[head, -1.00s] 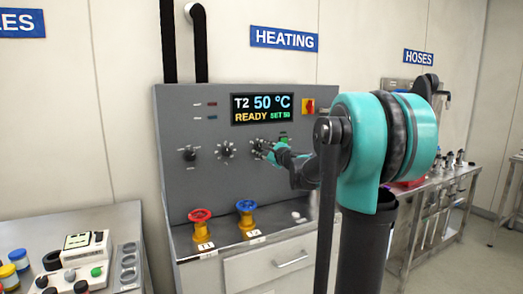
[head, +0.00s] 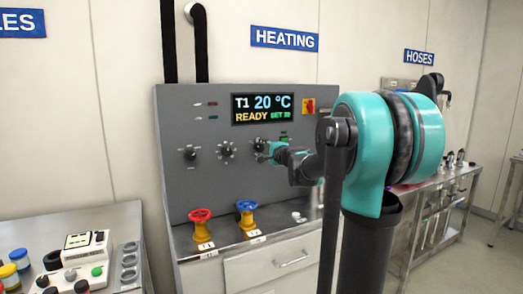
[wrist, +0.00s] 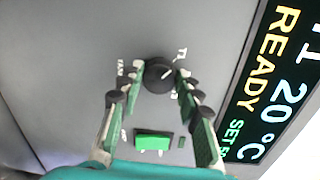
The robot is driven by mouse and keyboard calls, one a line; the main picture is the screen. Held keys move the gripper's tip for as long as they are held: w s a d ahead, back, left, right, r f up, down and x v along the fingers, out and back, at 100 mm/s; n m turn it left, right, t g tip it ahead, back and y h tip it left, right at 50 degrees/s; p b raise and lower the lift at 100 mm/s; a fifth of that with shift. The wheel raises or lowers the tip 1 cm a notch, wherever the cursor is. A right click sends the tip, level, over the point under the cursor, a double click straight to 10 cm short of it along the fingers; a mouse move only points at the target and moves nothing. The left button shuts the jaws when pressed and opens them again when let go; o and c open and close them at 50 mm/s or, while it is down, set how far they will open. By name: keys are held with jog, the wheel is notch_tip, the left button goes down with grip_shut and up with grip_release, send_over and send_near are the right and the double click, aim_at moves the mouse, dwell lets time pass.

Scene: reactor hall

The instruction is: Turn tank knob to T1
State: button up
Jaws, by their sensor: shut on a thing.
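The tank knob (wrist: 157,70) is a round dark knob on the grey heating panel (head: 180,115). In the wrist view its pale pointer mark faces toward the T1 label (wrist: 181,54). My gripper (wrist: 159,82) has one finger on each side of the knob and is shut on it. In the head view my gripper (head: 268,153) is at the rightmost knob of the row and covers part of it. The panel display (head: 262,108) reads T1, 20 °C, READY.
Two more knobs, the left one (head: 189,153) and the middle one (head: 227,150), sit left of my gripper. A red valve wheel (head: 200,215) and a blue one (head: 246,205) stand below. A green button (wrist: 153,142) is close to my fingers. A red-yellow switch (head: 308,106) is right of the display.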

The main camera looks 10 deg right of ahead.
dwell(0.5)
jog(key=o, duration=1.2)
jog(key=shift+c, duration=0.2)
jog(key=f+v, duration=0.1)
jog(key=v, duration=1.1)
jog(key=shift+r, duration=0.45)
